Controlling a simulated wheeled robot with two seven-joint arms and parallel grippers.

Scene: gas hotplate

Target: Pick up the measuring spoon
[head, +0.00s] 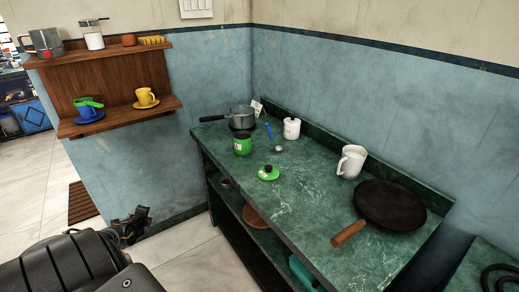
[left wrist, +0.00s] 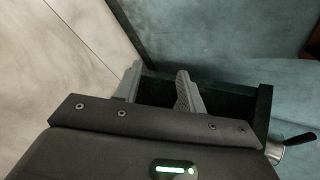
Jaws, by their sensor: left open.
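The measuring spoon (head: 277,148) appears to be the small item with a silver bowl and blue handle on the green counter (head: 310,228), between the pot and the white canister. My left gripper (head: 135,218) is over the floor, left of the counter and well away from the spoon. In the left wrist view its two fingers (left wrist: 157,85) are apart with nothing between them. The spoon does not show clearly in that view. My right gripper is not in view.
A pot (head: 240,117), green jar (head: 243,144), green lid (head: 268,173), white canister (head: 291,128), white mug (head: 351,161) and dark pan (head: 390,204) stand on the counter. A wooden shelf (head: 120,114) with cups is at left. The counter's front middle is clear.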

